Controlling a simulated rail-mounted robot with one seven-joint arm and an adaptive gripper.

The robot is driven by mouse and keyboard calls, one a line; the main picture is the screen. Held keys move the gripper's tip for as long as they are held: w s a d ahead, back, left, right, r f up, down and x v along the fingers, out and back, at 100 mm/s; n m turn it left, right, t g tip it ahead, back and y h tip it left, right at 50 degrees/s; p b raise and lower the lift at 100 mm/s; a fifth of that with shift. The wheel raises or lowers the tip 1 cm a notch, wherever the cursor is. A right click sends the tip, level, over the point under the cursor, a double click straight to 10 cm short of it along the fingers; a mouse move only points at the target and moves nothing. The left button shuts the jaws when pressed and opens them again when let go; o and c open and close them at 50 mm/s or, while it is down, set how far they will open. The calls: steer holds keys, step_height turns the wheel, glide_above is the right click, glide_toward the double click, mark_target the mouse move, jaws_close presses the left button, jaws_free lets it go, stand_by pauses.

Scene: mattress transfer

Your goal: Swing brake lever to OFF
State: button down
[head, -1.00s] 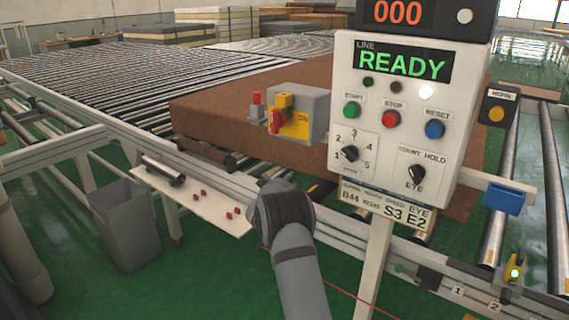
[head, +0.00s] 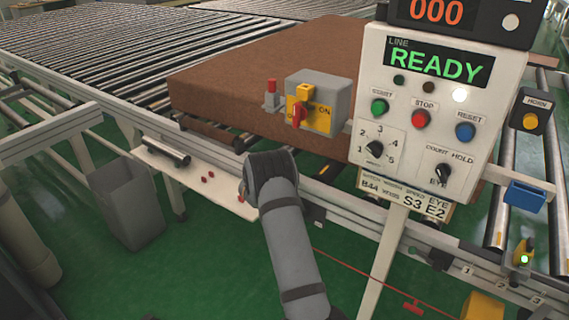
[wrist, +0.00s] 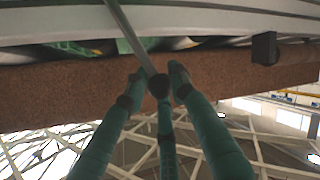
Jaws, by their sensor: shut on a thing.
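In the wrist view, my gripper's green fingers (wrist: 158,82) are closed around a thin grey rod, which looks like the brake lever (wrist: 126,28). The rod runs from the top edge down between the fingertips at a slant. Its lower part is partly hidden by the middle finger. No OFF mark shows in the wrist view. In the head view, my arm reaches from the bottom towards the conveyor's front rail, and my gripper and the rod are hidden behind it.
A brown mattress (head: 225,75) lies on the roller conveyor. A control panel (head: 400,130) reading READY stands to the right on a post. A grey and yellow switch box (head: 325,95) with a red handle sits near it. A grey bin (head: 125,205) stands left.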

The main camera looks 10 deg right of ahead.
steer(key=shift+w+a+r, duration=0.25)
steer(key=shift+r, duration=0.25)
steer(key=c, duration=1.8)
jaws_free()
steer(key=o, duration=0.4)
steer(key=shift+f, duration=0.25)
steer(key=shift+c, duration=0.2)
steer(key=shift+s+f, duration=0.1)
steer(key=v, duration=1.2)
steer(key=shift+f, duration=0.15)
